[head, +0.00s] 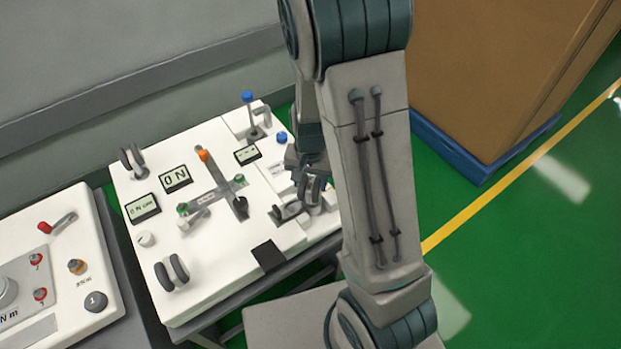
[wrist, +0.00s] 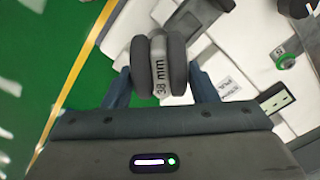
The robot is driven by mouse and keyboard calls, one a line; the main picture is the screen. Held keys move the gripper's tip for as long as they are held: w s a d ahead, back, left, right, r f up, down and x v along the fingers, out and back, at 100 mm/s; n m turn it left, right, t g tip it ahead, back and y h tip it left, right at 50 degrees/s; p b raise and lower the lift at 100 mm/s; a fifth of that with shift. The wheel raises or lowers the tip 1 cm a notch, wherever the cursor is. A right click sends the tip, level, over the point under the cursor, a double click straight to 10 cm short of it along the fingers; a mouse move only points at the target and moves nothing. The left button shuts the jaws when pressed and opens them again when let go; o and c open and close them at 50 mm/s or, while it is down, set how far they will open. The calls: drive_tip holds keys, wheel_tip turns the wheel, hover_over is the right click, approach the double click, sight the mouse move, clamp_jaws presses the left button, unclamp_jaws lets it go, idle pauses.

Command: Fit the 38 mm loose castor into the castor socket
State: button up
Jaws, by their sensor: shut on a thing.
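The 38 mm castor (wrist: 158,62), a pair of dark wheels around a pale hub printed "38 mm", is between the blue fingers of my gripper (wrist: 158,82) in the wrist view. The gripper is shut on it. In the head view my gripper (head: 310,172) is over the right edge of the white cart top (head: 225,262), partly hidden by my arm. A grey fitting (head: 288,211) sits just left of and below the gripper there; I cannot tell whether it is the castor socket. I cannot tell whether the held castor touches anything.
Two other twin-wheel castors, one at the upper left (head: 132,162) and one at the lower left (head: 172,272), stand on the cart top. An orange-tipped lever (head: 212,170) and blue-capped posts (head: 248,110) rise nearby. A brown box (head: 490,70) stands right.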

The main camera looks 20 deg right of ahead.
drive_tip(key=o, duration=1.1)
drive_tip(key=shift+c, duration=0.2)
drive_tip(key=shift+r, duration=0.1)
wheel_tip(320, 180, up, 14)
drive_tip(key=p, duration=0.2)
drive_tip(key=shift+p, duration=0.4)
drive_tip(key=shift+f, duration=0.2)
drive_tip(key=s+r+n+t+p, duration=0.2)
drive_tip(key=s+r+n+p, duration=0.3)
drive_tip(key=s+r, duration=0.8)
wheel_tip(320, 180, up, 4)
drive_tip(key=p, duration=0.3)
drive_tip(key=shift+s+d+r+t, duration=0.2)
drive_tip(key=shift+t, duration=0.2)
